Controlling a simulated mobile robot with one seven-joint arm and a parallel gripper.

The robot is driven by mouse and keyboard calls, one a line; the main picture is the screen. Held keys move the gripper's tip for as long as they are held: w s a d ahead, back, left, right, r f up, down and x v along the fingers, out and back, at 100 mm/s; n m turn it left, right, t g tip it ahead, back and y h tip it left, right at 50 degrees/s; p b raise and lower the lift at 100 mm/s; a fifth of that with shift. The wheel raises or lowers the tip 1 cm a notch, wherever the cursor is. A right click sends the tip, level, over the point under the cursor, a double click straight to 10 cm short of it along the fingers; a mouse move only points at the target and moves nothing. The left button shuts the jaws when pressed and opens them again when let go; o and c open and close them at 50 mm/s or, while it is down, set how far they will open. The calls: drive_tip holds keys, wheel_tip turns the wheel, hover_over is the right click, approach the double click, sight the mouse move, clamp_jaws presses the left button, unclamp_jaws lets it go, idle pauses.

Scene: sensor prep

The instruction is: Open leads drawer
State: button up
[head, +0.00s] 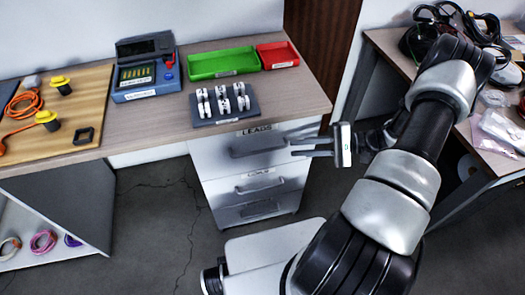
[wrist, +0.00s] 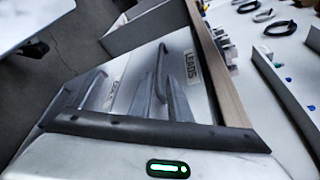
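The leads drawer (head: 222,152) is the top drawer of a white drawer unit under the left table, with a "LEADS" label above its bar handle (head: 258,149). It looks shut. In the wrist view the handle (wrist: 157,75) shows close to the right finger, on its inner side; I cannot tell if they touch. My gripper (head: 294,147) is in front of the drawer's right part, fingers pointing left toward it. In the wrist view its fingers (wrist: 135,86) are spread apart with nothing held between them.
A second labelled drawer (head: 258,185) and a lower one (head: 252,210) sit below, both looking shut. The tabletop above holds a grey rack (head: 223,118), a green tray (head: 223,62), a red tray (head: 278,55) and a blue device (head: 147,80). Another cluttered table (head: 385,45) stands at right.

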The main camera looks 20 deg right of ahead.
sight(266, 151)
drive_tip(key=x, duration=1.2)
drive_tip(key=shift+a+f, duration=0.1)
clamp_jaws()
